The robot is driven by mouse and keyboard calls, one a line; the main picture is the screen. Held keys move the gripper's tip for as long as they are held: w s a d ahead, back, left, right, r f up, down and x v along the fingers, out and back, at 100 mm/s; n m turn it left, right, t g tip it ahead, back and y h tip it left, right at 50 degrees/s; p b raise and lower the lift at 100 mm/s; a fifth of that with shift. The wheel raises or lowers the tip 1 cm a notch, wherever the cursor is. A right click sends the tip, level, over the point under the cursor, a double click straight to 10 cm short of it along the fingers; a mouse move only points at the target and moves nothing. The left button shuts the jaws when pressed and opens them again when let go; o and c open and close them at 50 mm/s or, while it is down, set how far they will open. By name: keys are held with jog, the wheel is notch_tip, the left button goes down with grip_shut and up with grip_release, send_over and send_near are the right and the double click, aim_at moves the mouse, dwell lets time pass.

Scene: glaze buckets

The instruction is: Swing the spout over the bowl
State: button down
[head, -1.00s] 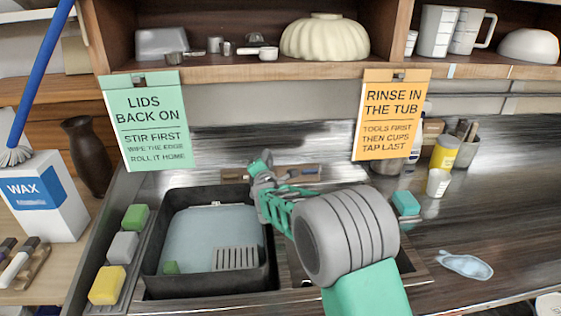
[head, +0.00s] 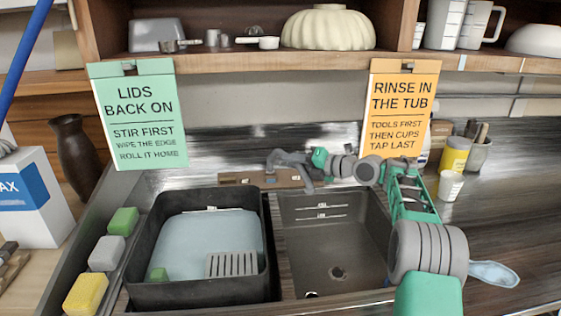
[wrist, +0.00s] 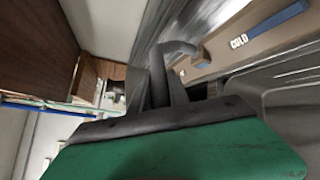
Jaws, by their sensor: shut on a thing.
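The grey spout (head: 284,159) rises at the tap's wooden backplate (head: 240,179) behind the sink in the head view. My gripper (head: 304,166) is shut on it, reaching in from the right. Its fingers and the spout are similar greys, so their exact contact is hard to tell. The sink bowl (head: 345,248) on the right is dark and empty, with a drain in its floor. The gripper and spout are at its back edge. In the wrist view, the spout's curved grey part (wrist: 180,48) shows beyond my dark fingers (wrist: 160,88).
A black tub (head: 259,276) with bluish water and a grate fills the left side. Several sponges (head: 107,254) line its left edge. A hanging orange sign (head: 400,110) and the shelf (head: 330,64) are above. Cups (head: 450,186) stand at right.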

jog(key=shift+w+d+f+n+g+y+p, duration=0.15)
jog(key=shift+w+d+n+g+y+p, duration=0.4)
jog(key=shift+p, duration=0.65)
jog(key=shift+d+g, duration=0.1)
jog(key=shift+g, duration=0.25)
jog(key=c, duration=1.3)
grip_release()
jog(key=shift+o, duration=0.2)
